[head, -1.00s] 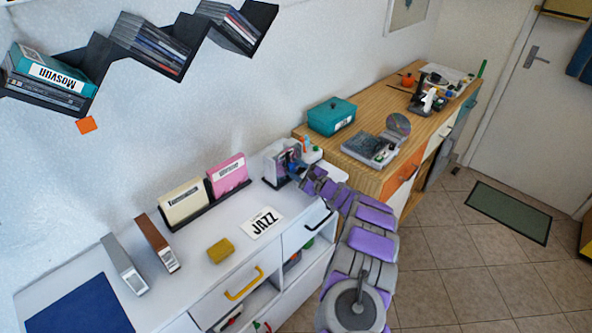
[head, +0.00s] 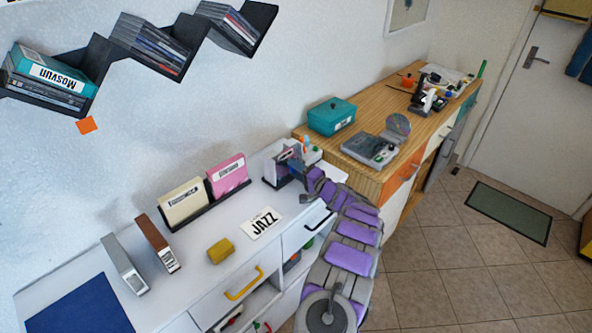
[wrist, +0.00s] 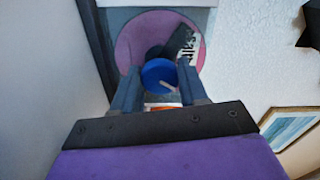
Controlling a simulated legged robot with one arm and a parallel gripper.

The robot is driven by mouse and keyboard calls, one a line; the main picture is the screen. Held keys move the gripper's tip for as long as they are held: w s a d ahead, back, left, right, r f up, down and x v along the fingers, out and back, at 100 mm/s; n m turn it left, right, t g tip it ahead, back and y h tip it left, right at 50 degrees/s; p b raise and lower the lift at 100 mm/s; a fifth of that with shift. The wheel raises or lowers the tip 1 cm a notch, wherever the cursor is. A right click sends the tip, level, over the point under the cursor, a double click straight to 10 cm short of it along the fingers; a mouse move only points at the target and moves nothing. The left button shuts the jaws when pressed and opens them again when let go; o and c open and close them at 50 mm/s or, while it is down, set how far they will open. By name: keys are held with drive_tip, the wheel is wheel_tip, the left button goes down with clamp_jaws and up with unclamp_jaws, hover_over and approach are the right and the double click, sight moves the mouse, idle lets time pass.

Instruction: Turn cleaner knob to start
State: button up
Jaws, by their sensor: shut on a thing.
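The disc cleaner (head: 270,164) is a pale upright unit at the far end of the white cabinet. In the wrist view its round blue knob (wrist: 158,74) with a light pointer mark sits in front of a pink-purple disc (wrist: 134,38). My gripper (wrist: 157,88) is shut on the blue knob, with one finger on each side of it. In the head view my gripper (head: 296,167) is at the cleaner's right side, and the knob is hard to make out there. A dark piece with white lettering partly covers the disc.
A cream case (head: 182,199) and a pink case (head: 229,174) stand in a black holder left of the cleaner. A JAZZ card (head: 262,223) and a yellow sponge (head: 221,251) lie in front. A wooden desk (head: 385,168) with a disc player (head: 370,149) is to the right.

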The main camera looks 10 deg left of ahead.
drive_tip(key=n, duration=0.4)
drive_tip(key=f+n, duration=0.1)
drive_tip(key=n, duration=0.1)
drive_tip(key=shift+s+n, duration=0.1)
drive_tip(key=shift+n, duration=0.3)
drive_tip(key=shift+r, duration=0.1)
idle(0.3)
drive_tip(key=o, duration=0.9)
drive_tip(key=shift+o, duration=0.9)
drive_tip(key=shift+r, duration=0.15)
drive_tip(key=shift+s+d+r, duration=0.1)
drive_tip(key=shift+s+d, duration=0.05)
drive_tip(key=shift+d, duration=0.25)
drive_tip(key=p+v, duration=0.6)
drive_tip(key=v, duration=1)
drive_tip(key=shift+s, duration=0.15)
